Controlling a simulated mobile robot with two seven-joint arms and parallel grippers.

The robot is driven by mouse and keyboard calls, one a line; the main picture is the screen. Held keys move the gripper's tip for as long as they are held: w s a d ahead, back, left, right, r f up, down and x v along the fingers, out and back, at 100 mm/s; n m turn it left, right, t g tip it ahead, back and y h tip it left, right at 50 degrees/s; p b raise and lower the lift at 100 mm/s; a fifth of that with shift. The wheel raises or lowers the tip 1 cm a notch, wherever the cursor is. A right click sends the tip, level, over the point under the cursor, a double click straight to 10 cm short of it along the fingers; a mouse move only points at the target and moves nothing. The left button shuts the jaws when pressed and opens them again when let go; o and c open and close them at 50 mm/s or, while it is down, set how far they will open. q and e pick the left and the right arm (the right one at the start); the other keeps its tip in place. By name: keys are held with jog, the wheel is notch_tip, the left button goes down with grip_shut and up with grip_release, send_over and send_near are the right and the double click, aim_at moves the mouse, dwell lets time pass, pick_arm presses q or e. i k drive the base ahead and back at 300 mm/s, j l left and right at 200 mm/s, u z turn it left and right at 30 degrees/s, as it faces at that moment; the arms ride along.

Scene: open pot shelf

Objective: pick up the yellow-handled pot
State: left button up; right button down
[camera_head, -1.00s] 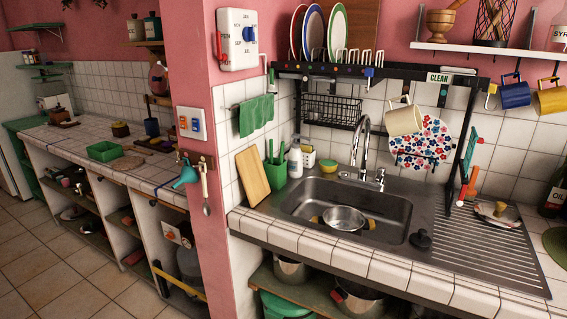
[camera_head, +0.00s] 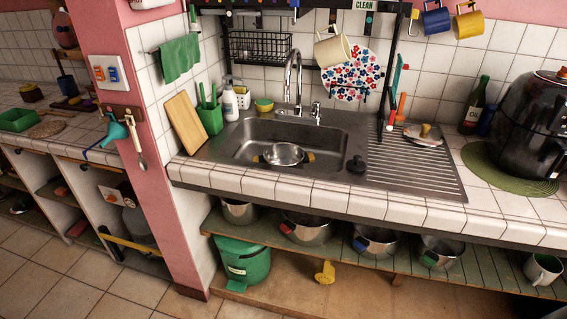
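A small steel pot (camera_head: 284,153) with yellow handles sits in the left part of the steel sink (camera_head: 345,150). One yellow handle shows on each side of it. Neither of my grippers is in view.
A faucet (camera_head: 293,80) rises behind the sink. A black air fryer (camera_head: 535,130) stands on the counter at right. A green bin (camera_head: 243,262) and a yellow object (camera_head: 325,271) are below the shelf. A pink wall post (camera_head: 165,200) stands left. A mug (camera_head: 542,269) sits at the shelf's right end.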

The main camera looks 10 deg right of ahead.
aim_at(288, 155)
jog(key=i+j, duration=0.15)
jog(key=i+j+z, duration=0.2)
jog(key=j+z, duration=0.15)
jog(key=i+j+z, duration=0.15)
jog(key=j+z, duration=0.2)
